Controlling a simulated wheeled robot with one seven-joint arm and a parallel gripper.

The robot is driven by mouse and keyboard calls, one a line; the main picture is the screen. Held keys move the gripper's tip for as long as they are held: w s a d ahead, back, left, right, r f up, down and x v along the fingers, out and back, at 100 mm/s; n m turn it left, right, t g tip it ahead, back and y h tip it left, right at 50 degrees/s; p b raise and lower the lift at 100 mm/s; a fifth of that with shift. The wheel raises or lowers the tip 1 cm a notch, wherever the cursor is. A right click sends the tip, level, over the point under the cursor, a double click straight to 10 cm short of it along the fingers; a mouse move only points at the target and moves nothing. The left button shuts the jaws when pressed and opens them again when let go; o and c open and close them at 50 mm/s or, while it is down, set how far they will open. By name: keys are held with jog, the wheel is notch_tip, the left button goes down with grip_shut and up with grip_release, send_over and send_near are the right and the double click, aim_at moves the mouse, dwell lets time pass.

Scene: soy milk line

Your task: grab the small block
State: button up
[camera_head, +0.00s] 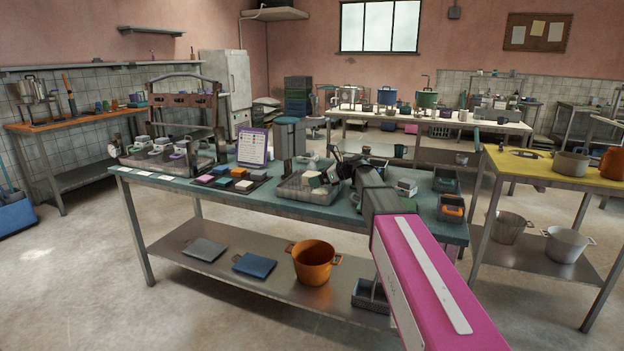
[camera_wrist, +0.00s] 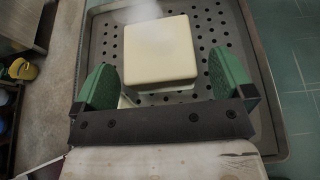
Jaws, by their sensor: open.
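A cream, rounded-edged block (camera_wrist: 160,52) lies in a grey perforated tray (camera_wrist: 104,30) in the wrist view. A paler piece shows just under its near edge, mostly hidden. My gripper (camera_wrist: 164,78) is open, with one green finger left of the block's near part and the other right of it. A gap shows on each side, and nothing is held. In the head view a pale block (camera_head: 313,178) sits in the tray (camera_head: 300,196) on the teal table. My gripper (camera_head: 343,166) is over the tray's right side, its fingers hard to make out there.
Coloured blocks (camera_head: 224,182) and a purple-framed sheet (camera_head: 253,146) stand left of the tray. A grey post (camera_head: 288,140) rises behind it. Small bins (camera_head: 451,208) are at the right end of the table. A white haze (camera_wrist: 138,12) blurs the tray's far side.

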jog(key=shift+w+a+f, duration=0.2)
jog(key=shift+a+f, duration=0.05)
jog(key=shift+a, duration=0.2)
jog(key=c, duration=0.8)
jog(key=shift+r, duration=0.1)
